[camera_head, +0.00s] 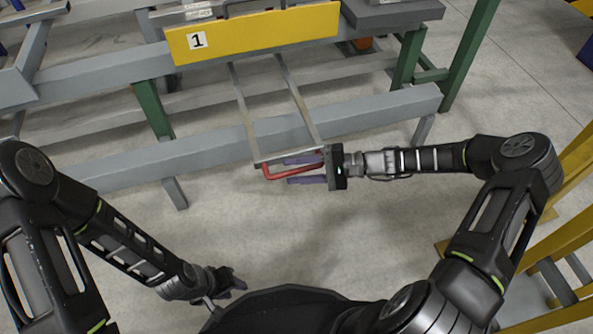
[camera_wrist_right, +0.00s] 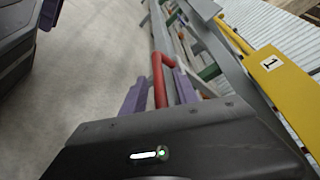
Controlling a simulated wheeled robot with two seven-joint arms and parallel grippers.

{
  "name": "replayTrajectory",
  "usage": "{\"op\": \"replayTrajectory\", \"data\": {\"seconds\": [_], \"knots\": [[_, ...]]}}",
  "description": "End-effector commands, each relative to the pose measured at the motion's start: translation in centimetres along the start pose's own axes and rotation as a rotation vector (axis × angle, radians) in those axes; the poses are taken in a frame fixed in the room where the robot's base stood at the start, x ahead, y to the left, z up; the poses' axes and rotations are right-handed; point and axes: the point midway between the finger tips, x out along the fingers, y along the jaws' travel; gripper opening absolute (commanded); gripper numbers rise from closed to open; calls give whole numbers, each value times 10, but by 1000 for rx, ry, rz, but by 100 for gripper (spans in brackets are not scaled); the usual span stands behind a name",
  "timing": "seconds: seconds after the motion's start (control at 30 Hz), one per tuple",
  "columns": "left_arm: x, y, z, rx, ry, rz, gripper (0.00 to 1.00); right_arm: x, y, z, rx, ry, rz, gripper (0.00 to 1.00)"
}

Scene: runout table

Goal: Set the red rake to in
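The red rake's red handle (camera_head: 287,172) sits at the near end of two long grey rods (camera_head: 294,95) joined by a crossbar. The rods run out from beneath the yellow panel (camera_head: 255,33) marked 1. My right gripper (camera_head: 300,171) is at the handle, its two purple fingers apart on either side of the red bar. In the right wrist view the red handle (camera_wrist_right: 161,80) lies between the fingers, closer to the right one, with a gap showing on the left. My left gripper (camera_head: 235,284) is low, near my body, away from the rake; its finger gap is unclear.
A grey beam (camera_head: 180,156) of the table frame runs across below the rods. Green legs (camera_head: 152,110) stand behind it. Yellow framework (camera_head: 560,215) is close beside my right arm. The floor (camera_head: 290,230) between the table and my body is clear.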

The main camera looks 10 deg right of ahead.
Motion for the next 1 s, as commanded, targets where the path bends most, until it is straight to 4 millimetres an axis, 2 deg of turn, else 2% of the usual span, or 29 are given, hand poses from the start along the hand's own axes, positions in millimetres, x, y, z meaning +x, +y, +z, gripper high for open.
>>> {"op": "replayTrajectory", "data": {"seconds": [0.2,0.63,1.0], "knots": [[0,0,0,0,0,0,36,0,0,0,0,0,0,35],[0,0,0,1,-1,0,36,0,0,0,0,0,0,0],[0,0,0,0,-1,0,36,0,0,0,0,0,0,0]]}}
